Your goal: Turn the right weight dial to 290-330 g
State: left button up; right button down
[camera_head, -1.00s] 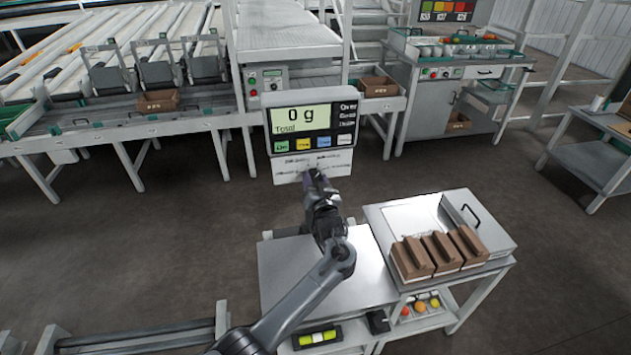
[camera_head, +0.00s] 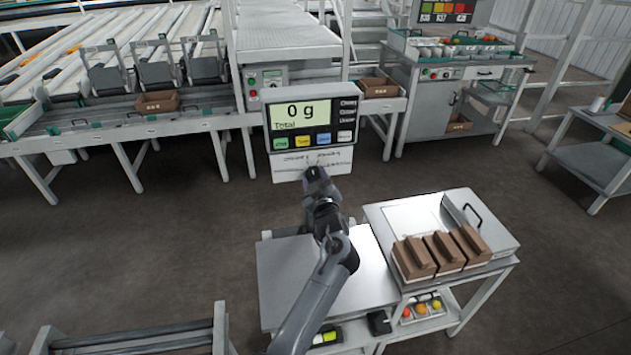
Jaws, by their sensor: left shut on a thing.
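The scale display (camera_head: 306,113) stands upright past the steel table and reads 0 g, with a row of coloured buttons below the screen. A white panel (camera_head: 340,160) with small dark markings hangs under it. My left gripper (camera_head: 314,172) reaches up to the middle of this panel. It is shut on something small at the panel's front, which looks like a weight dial. The gripper hides the dial itself, so I cannot tell its setting or which dial it is. My right gripper is not in view.
A bare steel plate (camera_head: 279,275) lies beneath my left arm. A lower shelf holds coloured balls (camera_head: 421,308). Conveyors stand behind.

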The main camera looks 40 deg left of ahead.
pick_arm(q)
jog(key=shift+r+n, duration=0.15)
jog(key=shift+n, duration=0.75)
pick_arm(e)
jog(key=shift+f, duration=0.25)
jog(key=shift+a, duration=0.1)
pick_arm(q)
jog(key=o, duration=1)
jog(key=shift+o, duration=0.2)
jog(key=shift+d, duration=0.1)
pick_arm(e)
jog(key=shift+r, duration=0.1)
